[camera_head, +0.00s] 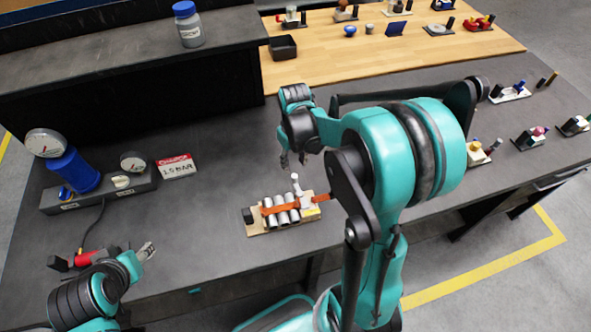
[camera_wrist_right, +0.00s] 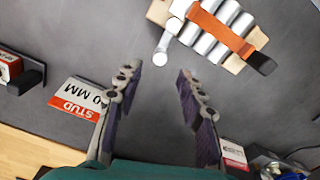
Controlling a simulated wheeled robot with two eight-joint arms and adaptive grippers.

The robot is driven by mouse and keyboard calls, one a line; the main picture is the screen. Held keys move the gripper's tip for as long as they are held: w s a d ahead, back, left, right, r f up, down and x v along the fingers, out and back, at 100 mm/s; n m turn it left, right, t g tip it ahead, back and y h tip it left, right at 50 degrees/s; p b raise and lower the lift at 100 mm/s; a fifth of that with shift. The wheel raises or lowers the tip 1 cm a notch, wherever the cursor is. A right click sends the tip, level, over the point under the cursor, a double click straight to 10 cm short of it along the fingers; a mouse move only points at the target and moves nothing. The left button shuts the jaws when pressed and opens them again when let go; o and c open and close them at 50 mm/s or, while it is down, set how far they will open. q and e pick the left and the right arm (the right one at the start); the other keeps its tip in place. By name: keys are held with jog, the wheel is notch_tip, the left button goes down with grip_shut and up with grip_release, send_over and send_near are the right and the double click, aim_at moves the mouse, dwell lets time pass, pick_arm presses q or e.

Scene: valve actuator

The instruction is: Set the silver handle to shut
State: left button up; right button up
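The valve actuator is a wooden base (camera_head: 259,229) with several silver cylinders (camera_head: 281,212) and an orange strap across them. Its silver handle (camera_head: 296,183) stands up at the right end, tilted slightly. In the right wrist view the handle (camera_wrist_right: 168,40) points down from the block, just above the fingertips. My right gripper (camera_head: 293,160) hangs above and behind the actuator, apart from the handle; in the wrist view its fingers (camera_wrist_right: 158,74) are spread with nothing between them. My left gripper (camera_head: 146,252) is low at the left; its finger opening is not clear.
A gauge panel with a blue cylinder (camera_head: 73,171) and a sign (camera_head: 176,166) stand left of the actuator. A red tool (camera_head: 84,258) lies near my left arm. Small devices (camera_head: 530,138) line the right side. The dark bench around the actuator is mostly clear.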

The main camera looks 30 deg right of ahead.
aim_at(294, 176)
jog(key=shift+d+f, duration=0.15)
jog(key=shift+f, duration=0.45)
notch_tip(294, 176, down, 5)
jog(key=shift+w+f+b, duration=0.1)
jog(key=shift+f+b, duration=0.1)
jog(key=shift+b, duration=0.65)
jog(key=shift+f, duration=0.75)
grip_shut()
